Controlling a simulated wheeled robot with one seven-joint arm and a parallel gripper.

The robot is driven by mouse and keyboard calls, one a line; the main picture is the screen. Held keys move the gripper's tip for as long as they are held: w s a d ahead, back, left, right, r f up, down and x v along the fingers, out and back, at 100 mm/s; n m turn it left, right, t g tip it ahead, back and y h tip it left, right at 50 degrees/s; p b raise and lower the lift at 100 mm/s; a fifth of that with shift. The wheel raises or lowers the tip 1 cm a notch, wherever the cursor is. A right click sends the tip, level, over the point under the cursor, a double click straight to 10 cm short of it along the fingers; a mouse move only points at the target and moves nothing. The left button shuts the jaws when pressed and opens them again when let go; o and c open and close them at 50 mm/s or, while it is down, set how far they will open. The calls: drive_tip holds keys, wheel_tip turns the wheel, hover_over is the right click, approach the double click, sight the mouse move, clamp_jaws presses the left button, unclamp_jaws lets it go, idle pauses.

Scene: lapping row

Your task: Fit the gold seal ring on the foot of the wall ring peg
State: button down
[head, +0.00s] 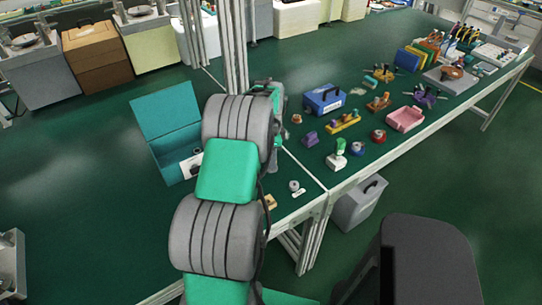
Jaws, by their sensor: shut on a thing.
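My arm reaches up the middle of the head view and its wrist end shows beside the post. The fingers of my gripper are hidden behind my own arm links, and so is anything between them. I cannot make out the gold seal ring. I cannot single out the wall ring peg among the small parts on the green bench (312,172).
An open teal box (160,112) stands left of my arm. A blue case (324,98), a yellow bar (343,122), a green-and-white fixture (337,155), a red round part (378,136) and a pink tray (405,118) stand right. A dark chair (425,260) is near the front.

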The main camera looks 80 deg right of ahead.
drive_tip(key=shift+f+b, duration=0.65)
drive_tip(key=shift+f, duration=0.6)
drive_tip(key=c, duration=0.9)
unclamp_jaws()
wheel_tip(320, 180, up, 8)
drive_tip(key=shift+f+b, duration=0.1)
drive_tip(key=shift+b, duration=0.2)
drive_tip(key=shift+w, duration=0.1)
